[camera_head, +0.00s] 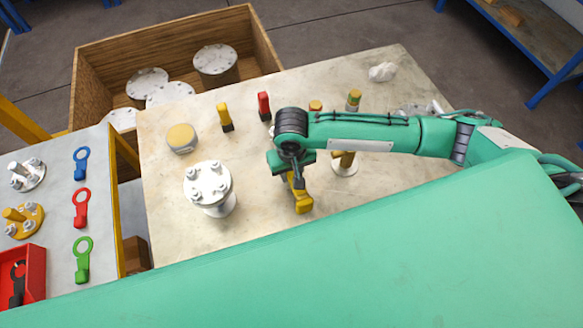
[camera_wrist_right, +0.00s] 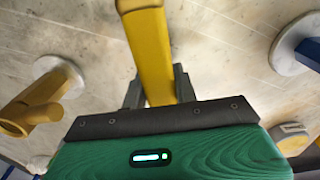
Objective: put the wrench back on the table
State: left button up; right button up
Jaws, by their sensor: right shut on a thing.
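The wrench is a yellow bar (camera_head: 302,203) held by my right gripper (camera_head: 296,180) over the middle of the pale table (camera_head: 255,215). In the right wrist view the yellow wrench (camera_wrist_right: 148,48) runs up out of the picture from between the grey fingers of my right gripper (camera_wrist_right: 157,88). The fingers are shut on it. Whether its far end touches the table top I cannot tell. My left gripper is not in view.
A white flanged vessel (camera_head: 208,185) stands left of the wrench. A brass piece on a white disc (camera_head: 345,164) stands to the right. A yellow-topped grey item (camera_head: 182,138), a yellow tool (camera_head: 225,117) and a red tool (camera_head: 264,105) are farther back. A wooden crate (camera_head: 180,35) holds several flanged vessels.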

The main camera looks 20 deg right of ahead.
jog(key=shift+f, duration=0.6)
dwell(0.3)
jog(key=o, duration=1.6)
jog(key=shift+f, duration=0.15)
jog(key=shift+o, duration=0.2)
notch_tip(320, 180, up, 7)
jog(key=p, duration=0.9)
